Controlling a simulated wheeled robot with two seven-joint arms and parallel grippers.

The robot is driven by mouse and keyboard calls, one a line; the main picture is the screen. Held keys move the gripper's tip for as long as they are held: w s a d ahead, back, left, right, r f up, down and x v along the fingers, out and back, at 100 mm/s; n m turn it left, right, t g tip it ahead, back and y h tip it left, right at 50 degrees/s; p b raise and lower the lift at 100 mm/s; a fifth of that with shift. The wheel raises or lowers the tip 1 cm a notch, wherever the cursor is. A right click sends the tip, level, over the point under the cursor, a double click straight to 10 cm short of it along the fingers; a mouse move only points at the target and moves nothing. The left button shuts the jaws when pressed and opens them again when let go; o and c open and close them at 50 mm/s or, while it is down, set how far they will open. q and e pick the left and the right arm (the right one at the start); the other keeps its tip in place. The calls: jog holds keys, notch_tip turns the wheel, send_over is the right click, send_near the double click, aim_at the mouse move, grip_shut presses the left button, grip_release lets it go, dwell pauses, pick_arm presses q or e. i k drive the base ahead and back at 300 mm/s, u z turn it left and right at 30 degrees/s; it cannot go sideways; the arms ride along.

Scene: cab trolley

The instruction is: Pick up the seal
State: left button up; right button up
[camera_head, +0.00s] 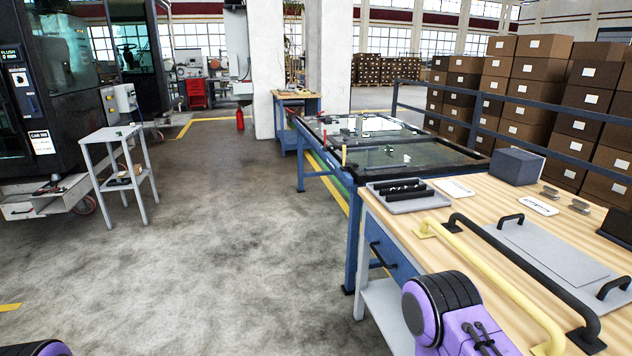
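I cannot tell for sure which thing is the seal. Three dark, rod-like pieces (402,190) lie side by side in a shallow grey tray (432,203) at the far left of the wooden-topped workbench (470,222). On the blue-framed table behind it, a glass pane (410,154) has a dark border. My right arm shows only as a purple and black link at the bottom, in front of the bench. A dark bit of my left arm shows at the bottom left corner. Neither gripper is in view.
The bench also carries a yellow handrail (490,280), a black handrail (525,275), a grey panel with handles (555,252) and a dark grey box (516,166). A small grey stand (110,135) is at left. Open floor (230,230) lies between.

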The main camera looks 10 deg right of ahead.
aim_at(377, 187)
jog(key=u, duration=0.35)
jog(key=i, duration=3.2)
jog(key=z, duration=3.5)
